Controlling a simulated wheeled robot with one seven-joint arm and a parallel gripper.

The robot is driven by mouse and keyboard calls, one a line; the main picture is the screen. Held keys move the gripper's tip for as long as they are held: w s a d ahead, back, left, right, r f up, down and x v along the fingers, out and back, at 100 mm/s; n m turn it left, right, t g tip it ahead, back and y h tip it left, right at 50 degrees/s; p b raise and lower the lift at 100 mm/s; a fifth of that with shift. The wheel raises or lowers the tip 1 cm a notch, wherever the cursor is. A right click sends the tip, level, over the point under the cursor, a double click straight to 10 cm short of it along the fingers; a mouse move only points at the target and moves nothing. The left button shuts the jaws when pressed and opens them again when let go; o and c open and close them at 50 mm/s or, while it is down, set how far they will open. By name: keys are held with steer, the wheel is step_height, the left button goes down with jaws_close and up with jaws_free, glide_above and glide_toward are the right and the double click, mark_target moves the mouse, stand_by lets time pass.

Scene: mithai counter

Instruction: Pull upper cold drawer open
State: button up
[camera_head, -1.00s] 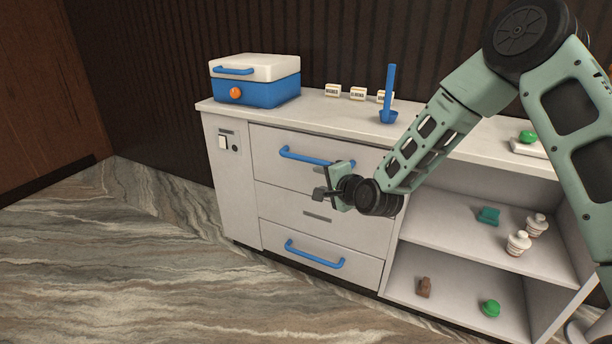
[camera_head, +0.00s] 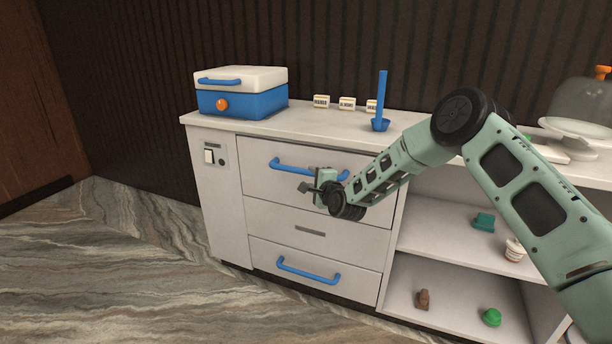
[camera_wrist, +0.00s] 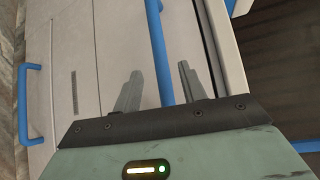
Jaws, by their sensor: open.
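The upper cold drawer (camera_head: 258,182) is shut, at the top of the white counter's drawer stack. Its blue bar handle (camera_head: 290,166) runs across the upper part of its front. My gripper (camera_head: 306,187) is in front of this drawer, near the right part of the handle. In the wrist view the open gripper (camera_wrist: 158,88) has one finger on each side of the blue handle (camera_wrist: 158,50). The handle passes between the fingers, and no grip on it shows. My wrist hides part of the drawer front in the head view.
A lower drawer (camera_head: 265,258) with a blue handle (camera_head: 308,271) is shut below. A blue and white cooler box (camera_head: 240,103) and a blue ladle (camera_head: 381,110) stand on the counter top. Open shelves (camera_head: 450,235) with small items are to the right. The floor in front is clear.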

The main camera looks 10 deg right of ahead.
mark_target(306, 173)
steer(key=shift+x, duration=2.9)
steer(key=shift+c, duration=0.2)
jaws_close()
